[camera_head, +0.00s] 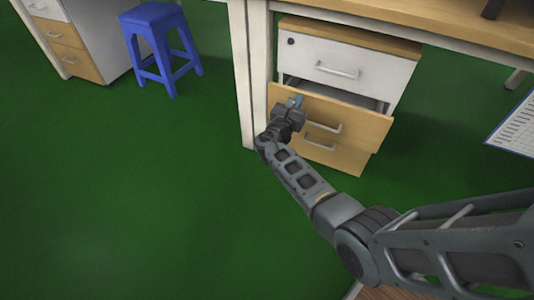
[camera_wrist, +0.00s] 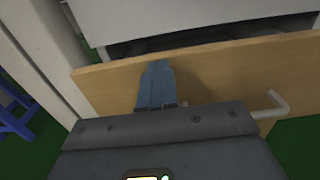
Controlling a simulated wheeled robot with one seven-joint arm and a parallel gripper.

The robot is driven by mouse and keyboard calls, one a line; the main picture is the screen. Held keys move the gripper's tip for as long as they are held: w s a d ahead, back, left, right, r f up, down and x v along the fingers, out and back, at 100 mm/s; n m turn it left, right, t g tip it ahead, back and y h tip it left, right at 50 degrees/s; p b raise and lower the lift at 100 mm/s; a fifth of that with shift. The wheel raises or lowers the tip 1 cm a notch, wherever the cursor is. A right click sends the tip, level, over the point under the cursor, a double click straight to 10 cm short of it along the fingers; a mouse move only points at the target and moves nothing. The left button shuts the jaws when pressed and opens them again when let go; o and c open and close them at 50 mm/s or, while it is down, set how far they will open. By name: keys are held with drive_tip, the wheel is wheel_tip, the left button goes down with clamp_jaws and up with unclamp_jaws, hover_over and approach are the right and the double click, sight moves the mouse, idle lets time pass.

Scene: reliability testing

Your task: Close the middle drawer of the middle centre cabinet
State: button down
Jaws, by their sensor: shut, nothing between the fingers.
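The cabinet (camera_head: 345,50) stands under a desk, with a white top drawer and wood-coloured lower drawers. Its middle drawer (camera_head: 355,118) is pulled out, with a dark gap showing behind its front's upper edge. The drawer front also fills the middle of the wrist view (camera_wrist: 235,75), with its metal handle (camera_wrist: 272,105) at the right. My gripper (camera_head: 295,102) is at the left part of this front, left of the handle. In the wrist view its shut fingers (camera_wrist: 157,72) overlap the front near its top edge. I cannot tell whether they touch it. The bottom drawer (camera_head: 320,155) is partly hidden.
A white desk leg (camera_head: 247,80) stands close to the left of the cabinet and my gripper. A blue stool (camera_head: 155,45) and another cabinet (camera_head: 75,45) are at the upper left. Green floor (camera_head: 120,200) is clear in front.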

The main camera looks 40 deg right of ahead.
drive_tip(key=shift+b+x, duration=0.45)
drive_tip(key=shift+x, duration=1.3)
